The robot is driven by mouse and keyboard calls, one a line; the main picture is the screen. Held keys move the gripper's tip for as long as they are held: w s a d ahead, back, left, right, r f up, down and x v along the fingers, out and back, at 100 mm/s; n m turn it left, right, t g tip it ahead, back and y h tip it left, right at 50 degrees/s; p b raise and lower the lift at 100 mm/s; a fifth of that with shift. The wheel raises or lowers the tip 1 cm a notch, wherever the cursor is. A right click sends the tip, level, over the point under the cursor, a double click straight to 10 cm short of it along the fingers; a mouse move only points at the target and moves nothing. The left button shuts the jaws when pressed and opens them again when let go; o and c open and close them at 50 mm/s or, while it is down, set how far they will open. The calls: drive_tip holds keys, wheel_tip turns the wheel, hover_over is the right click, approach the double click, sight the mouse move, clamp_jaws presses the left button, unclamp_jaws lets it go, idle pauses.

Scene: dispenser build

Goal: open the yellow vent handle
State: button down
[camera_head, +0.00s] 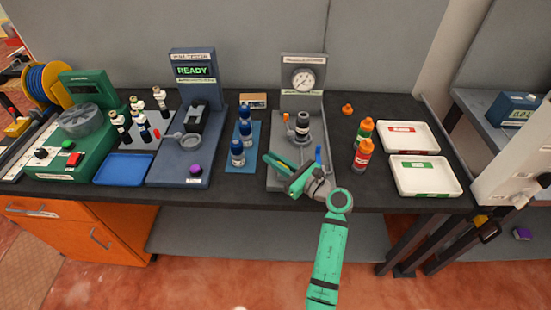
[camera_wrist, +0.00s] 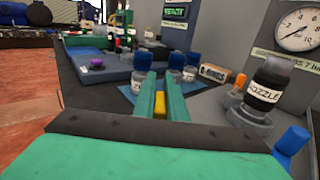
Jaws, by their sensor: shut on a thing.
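The yellow vent handle (camera_wrist: 160,105) shows between the two green fingers of my gripper (camera_wrist: 151,85) in the wrist view. My gripper is shut on it; the fingers hide its sides and its lower part. In the head view my gripper (camera_head: 268,160) is over the front left of the grey dispenser station (camera_head: 288,183), and the handle is mostly hidden there. The station carries a dark cylinder labelled NOZZLE (camera_head: 302,127), which also shows in the wrist view (camera_wrist: 265,88).
A blue handle (camera_head: 318,154) stands close right of my gripper, and an orange one (camera_head: 287,119) stands behind. Several blue-capped bottles (camera_head: 238,152) are to the left. A gauge (camera_head: 303,80) is behind.

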idle(0.3)
drive_tip(key=c, duration=1.8)
unclamp_jaws()
drive_tip(key=v, duration=1.1)
